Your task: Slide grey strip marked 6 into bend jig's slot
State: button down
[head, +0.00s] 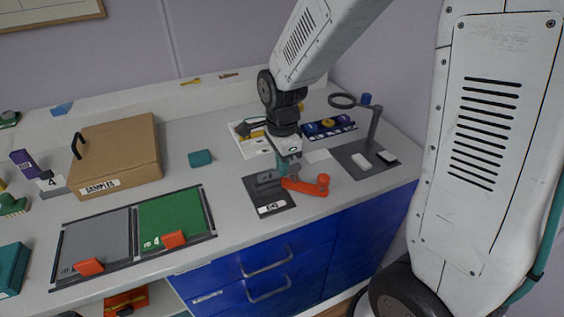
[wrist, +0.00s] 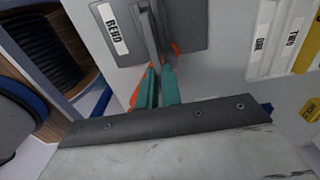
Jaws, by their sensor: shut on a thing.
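The bend jig (head: 271,190) is a dark plate with a label, a grey upright block and an orange lever (head: 308,186) reaching right. In the wrist view the jig's plate (wrist: 186,22) shows at the top, with its label at left. My gripper (head: 283,168) is at the jig, its teal fingers pointing down beside the upright block. In the wrist view my gripper (wrist: 158,70) is shut on a thin grey piece, apparently the grey strip, mostly hidden between the fingers. Its mark cannot be read. Whether it is inside the slot cannot be told.
A magnifier stand (head: 375,130) is right of the jig. A blue rack (head: 328,128) and a white sheet lie behind. A green mat (head: 175,215) and a cardboard box (head: 115,155) are left. The bench's front edge is close to the jig.

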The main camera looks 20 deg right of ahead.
jog(key=c, duration=1.5)
grip_release()
notch_tip(320, 180, up, 8)
jog(key=shift+f, duration=0.15)
